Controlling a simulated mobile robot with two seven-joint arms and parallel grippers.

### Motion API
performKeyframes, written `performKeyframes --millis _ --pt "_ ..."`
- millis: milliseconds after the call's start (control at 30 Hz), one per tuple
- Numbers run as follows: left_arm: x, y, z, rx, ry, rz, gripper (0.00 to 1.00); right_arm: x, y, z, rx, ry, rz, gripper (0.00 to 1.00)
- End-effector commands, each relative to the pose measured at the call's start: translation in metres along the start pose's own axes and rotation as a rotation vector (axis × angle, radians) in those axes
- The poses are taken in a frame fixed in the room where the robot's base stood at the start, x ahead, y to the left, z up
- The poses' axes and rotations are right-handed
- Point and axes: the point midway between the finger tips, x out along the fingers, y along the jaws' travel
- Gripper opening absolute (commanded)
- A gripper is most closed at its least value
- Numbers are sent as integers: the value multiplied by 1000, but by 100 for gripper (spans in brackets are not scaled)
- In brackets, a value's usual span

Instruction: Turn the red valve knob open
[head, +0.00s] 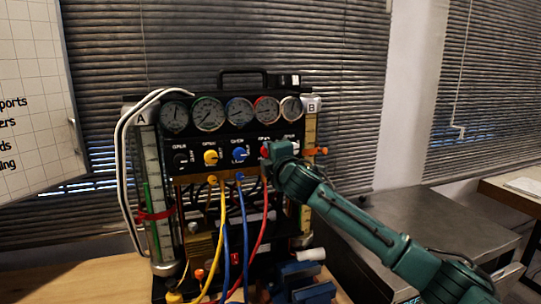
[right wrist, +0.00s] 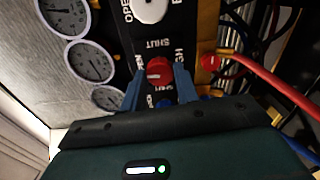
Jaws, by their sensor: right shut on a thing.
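The red valve knob (right wrist: 158,69) sits on the black panel between my two blue fingertips in the right wrist view. My right gripper (right wrist: 160,84) is shut on it, one finger on each side. In the head view, the teal right arm reaches from the lower right to the panel. Its gripper (head: 270,153) covers most of the red knob (head: 264,150), with only a bit of red showing at its left. The lettering around the knob is partly hidden by the fingers. My left gripper is not in view.
A yellow knob (head: 211,157) and a blue knob (head: 239,154) sit left on the same panel, below a row of gauges (head: 239,111). Yellow, blue and red hoses (head: 262,232) hang below. A blue object (head: 303,282) stands on the wooden table (head: 100,279).

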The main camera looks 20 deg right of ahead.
Motion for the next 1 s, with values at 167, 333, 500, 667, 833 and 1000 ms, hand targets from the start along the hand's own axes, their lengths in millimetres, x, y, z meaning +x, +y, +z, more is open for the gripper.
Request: performKeyframes --millis 167,333,500,667,833,1000 --pt "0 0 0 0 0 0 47 0 -1 0 -53 -1 -1 8" --pt "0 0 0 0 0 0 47 0 -1 0 -73 -1 -2 8" --pt "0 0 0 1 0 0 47 0 -1 0 -77 0 -2 8" --pt "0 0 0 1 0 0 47 0 -1 0 -76 0 -2 8" --pt "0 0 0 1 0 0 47 0 -1 0 -75 0 -1 40" --pt "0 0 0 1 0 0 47 0 0 0 -74 0 -1 52"
